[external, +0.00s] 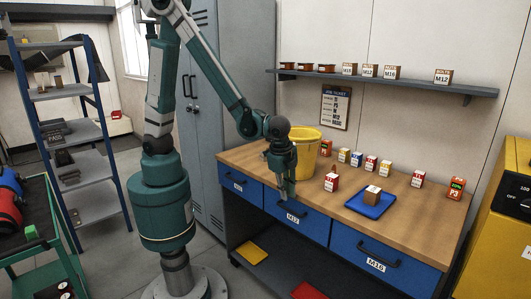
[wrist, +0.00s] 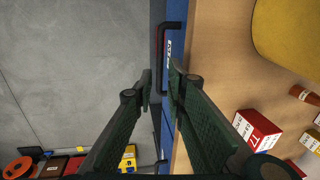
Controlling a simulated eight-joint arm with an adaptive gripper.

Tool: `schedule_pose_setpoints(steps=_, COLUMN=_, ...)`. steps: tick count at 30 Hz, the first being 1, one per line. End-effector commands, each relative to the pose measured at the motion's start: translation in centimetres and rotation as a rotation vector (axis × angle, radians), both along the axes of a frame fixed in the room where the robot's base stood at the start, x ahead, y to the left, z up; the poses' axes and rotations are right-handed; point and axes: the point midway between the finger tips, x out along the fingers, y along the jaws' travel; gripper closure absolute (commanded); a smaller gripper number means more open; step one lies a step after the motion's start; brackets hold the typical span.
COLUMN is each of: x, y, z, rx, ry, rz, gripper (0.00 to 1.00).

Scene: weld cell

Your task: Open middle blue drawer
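The middle blue drawer (external: 315,228) sits in the front of the wooden-topped workbench, labelled M12, and looks closed. Its dark bar handle (external: 298,211) is partly behind my gripper (external: 286,193) in the external view. In the wrist view the blue drawer front (wrist: 174,14) is a narrow strip, with the black handle (wrist: 160,40) running along it. My gripper (wrist: 161,74) has its fingers apart, one on each side of the handle bar as seen from the wrist. Whether either finger touches the bar cannot be told.
Blue drawers stand left (external: 238,186) and right, M16 (external: 372,262), both looking closed. On the bench top are a yellow bucket (external: 307,150), several small boxes and a blue tray (external: 358,207). A lower shelf holds yellow and red items. Floor in front is clear.

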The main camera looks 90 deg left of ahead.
Motion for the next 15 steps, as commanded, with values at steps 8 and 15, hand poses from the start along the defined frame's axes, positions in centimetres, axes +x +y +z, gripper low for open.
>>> schedule_pose_setpoints(steps=8, x=0.3, y=0.2, z=-1.8, rx=0.0, ry=0.0, rz=0.0, gripper=0.86)
schedule_pose_setpoints(steps=15, x=0.6, y=0.6, z=-4.2, rx=0.0, ry=0.0, rz=0.001, gripper=0.86)
